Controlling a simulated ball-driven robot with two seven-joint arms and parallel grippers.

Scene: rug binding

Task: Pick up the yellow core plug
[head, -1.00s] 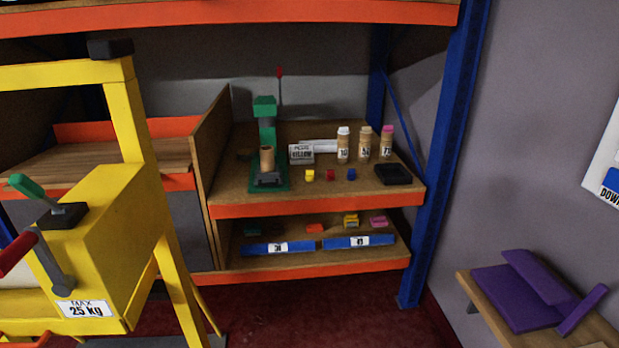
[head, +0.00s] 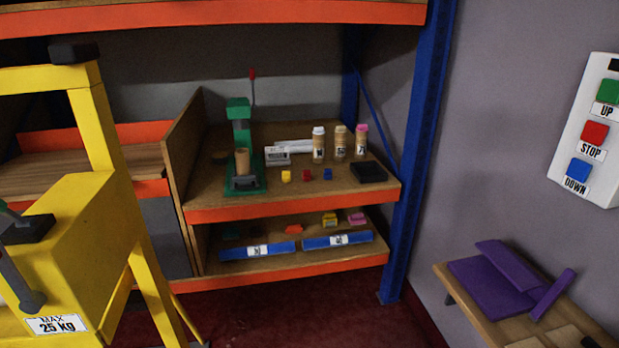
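The yellow core plug (head: 286,176) is a small yellow piece on the upper wooden shelf of the rack, near its front edge. It stands left of a red plug (head: 306,174) and a blue plug (head: 328,174). A green press (head: 240,140) with a cardboard-coloured core (head: 243,162) stands to its left. A small labelled sign (head: 277,156) is just behind it. Nothing touches the yellow plug. Neither of my grippers shows in the head view.
Several capped bottles (head: 340,143) and a black tray (head: 369,173) stand right of the plugs. Blue labelled bars (head: 257,251) lie on the lower shelf. A yellow frame (head: 75,230) stands at left, a blue post (head: 415,150) at right. Red floor (head: 300,315) is open before the rack.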

